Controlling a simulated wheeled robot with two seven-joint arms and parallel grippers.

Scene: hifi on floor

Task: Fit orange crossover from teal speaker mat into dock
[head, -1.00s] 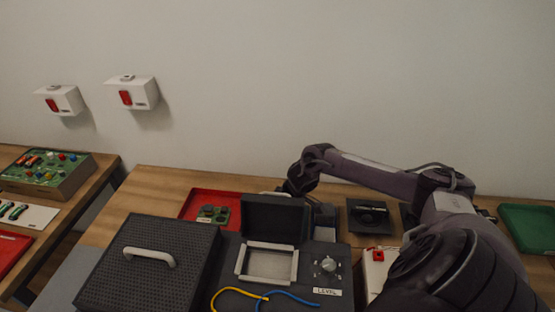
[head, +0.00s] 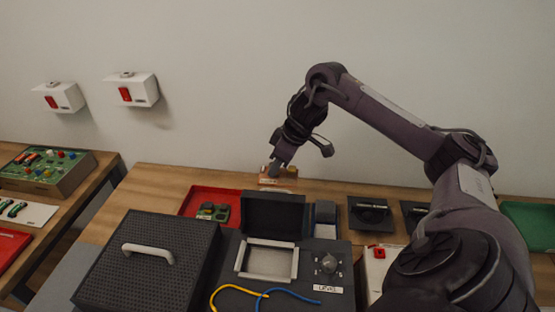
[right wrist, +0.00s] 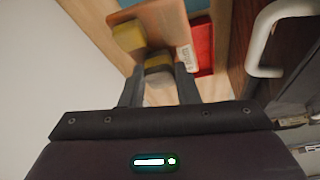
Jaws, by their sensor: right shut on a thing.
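My right gripper (head: 276,172) is shut on the orange crossover (head: 289,172), holding it behind the raised dark lid. In the right wrist view the fingers (right wrist: 159,88) grip a part of the crossover (right wrist: 168,24), an orange board with yellow blocks and a small white label. A likely dock is the pale-framed square recess (head: 240,262) in the dark hifi unit; it looks empty. A teal-blue patch (right wrist: 190,8) shows at the top of the wrist view; I cannot tell whether it is the mat. My left gripper is out of view.
A red tray (head: 188,209) with green parts lies left of the lid (head: 274,212). A knob (head: 328,263) and yellow and blue cables (head: 238,291) flank the recess. A large dark cover with a white handle (head: 147,252) stands left. Dark speaker units (head: 370,213) stand right.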

